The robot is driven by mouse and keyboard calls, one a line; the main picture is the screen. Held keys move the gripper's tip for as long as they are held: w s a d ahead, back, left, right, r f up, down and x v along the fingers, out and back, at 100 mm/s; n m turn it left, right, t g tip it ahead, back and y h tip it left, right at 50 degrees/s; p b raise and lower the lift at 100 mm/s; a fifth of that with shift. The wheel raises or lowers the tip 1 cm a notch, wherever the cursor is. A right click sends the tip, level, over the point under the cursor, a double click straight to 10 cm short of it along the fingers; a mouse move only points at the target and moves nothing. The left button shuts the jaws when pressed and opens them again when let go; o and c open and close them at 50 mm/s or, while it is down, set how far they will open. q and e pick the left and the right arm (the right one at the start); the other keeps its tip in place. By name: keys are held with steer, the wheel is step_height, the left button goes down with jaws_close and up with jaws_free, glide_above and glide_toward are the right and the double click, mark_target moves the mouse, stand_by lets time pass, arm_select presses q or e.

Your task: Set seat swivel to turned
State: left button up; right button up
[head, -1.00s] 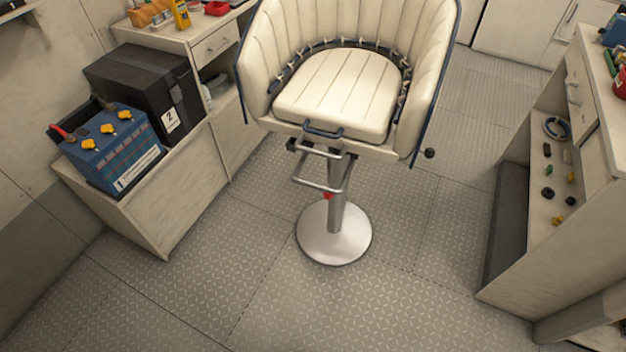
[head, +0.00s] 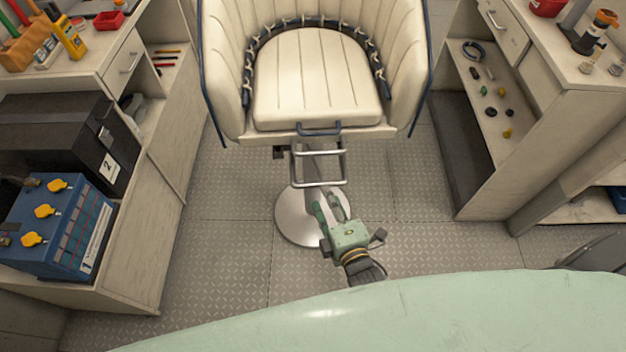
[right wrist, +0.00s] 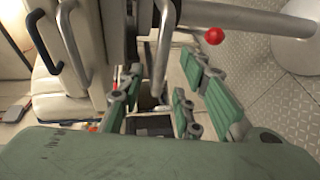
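The cream helm seat (head: 315,75) faces me on a round metal pedestal base (head: 290,222). A dark blue handle (head: 318,129) is on its front edge, above a metal footrest (head: 318,168). My right gripper (head: 328,200) is low in front of the pedestal, just below the footrest. Its green fingers are apart with nothing visibly held. In the right wrist view the fingers (right wrist: 165,105) are spread near metal bars, and a red ball knob (right wrist: 214,36) shows beyond them. The head view hides this knob. My left gripper is out of view.
A cabinet with a blue battery (head: 60,228) and a black box marked 2 (head: 75,140) stands at left. A shelf unit (head: 500,130) with small parts stands at right. Patterned floor (head: 225,190) is clear between them.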

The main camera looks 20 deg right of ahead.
mark_target(320, 183)
steer(key=w, duration=0.2)
steer(key=w+f, duration=0.1)
steer(key=w, duration=0.2)
steer(key=shift+w+a+f, duration=0.1)
steer(key=shift+w, duration=0.1)
steer(key=shift+w+f, duration=0.1)
steer(key=shift+w, duration=0.4)
steer(key=c, duration=0.7)
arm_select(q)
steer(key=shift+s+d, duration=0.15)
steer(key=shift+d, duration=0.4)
arm_select(e)
jaws_close()
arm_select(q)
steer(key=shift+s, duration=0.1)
